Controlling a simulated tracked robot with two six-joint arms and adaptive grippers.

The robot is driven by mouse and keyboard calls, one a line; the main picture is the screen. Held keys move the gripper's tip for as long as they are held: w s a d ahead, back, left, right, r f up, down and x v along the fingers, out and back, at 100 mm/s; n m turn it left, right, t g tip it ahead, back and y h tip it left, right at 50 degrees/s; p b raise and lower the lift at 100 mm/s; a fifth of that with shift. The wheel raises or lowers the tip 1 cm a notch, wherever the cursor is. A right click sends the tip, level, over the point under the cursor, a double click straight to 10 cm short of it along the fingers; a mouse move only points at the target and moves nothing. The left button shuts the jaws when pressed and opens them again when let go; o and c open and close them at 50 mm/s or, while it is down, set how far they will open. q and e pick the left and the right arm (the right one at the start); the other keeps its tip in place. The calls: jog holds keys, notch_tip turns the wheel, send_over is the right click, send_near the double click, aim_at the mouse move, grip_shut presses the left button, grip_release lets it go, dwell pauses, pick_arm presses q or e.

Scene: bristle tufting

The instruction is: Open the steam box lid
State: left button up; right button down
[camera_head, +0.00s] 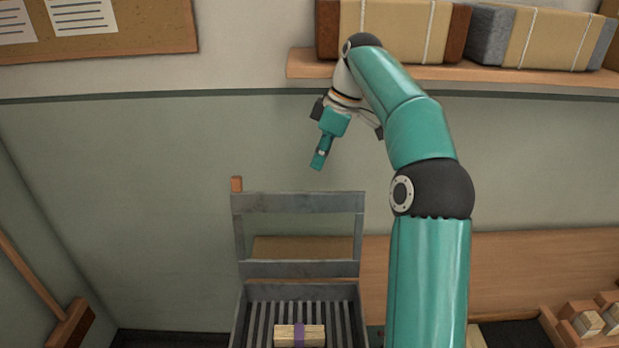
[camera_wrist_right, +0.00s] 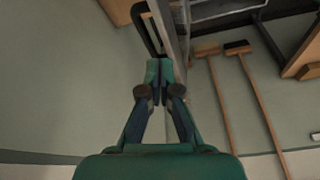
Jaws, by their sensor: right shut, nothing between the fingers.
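The steam box (camera_head: 240,310) is a grey box with a slatted floor at the bottom centre of the head view. Its lid (camera_head: 298,202), a grey frame, stands upright at the back of the box, so the box is open. In the right wrist view the grey lid edge (camera_wrist_right: 172,25) and a black loop handle (camera_wrist_right: 148,28) appear just beyond the fingertips. My right gripper (camera_head: 317,165) is shut and empty, above and apart from the lid in the head view. It also shows in the wrist view (camera_wrist_right: 158,75). My left gripper is not in view.
A pale wood block with a purple band (camera_head: 299,335) is in the box. A shelf (camera_head: 300,66) with wrapped bundles is above. A wooden tray (camera_head: 565,325) with blocks stands at right. A broom (camera_head: 70,325) leans at left. Brooms (camera_wrist_right: 220,110) show in the wrist view.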

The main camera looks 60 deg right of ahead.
notch_tip(320, 180, down, 7)
jog(key=w+m+g+h+b, duration=0.2)
jog(key=m, duration=1.3)
jog(key=shift+w+a+h, duration=0.3)
jog(key=shift+w+h, duration=0.1)
jog(key=shift+f, duration=0.15)
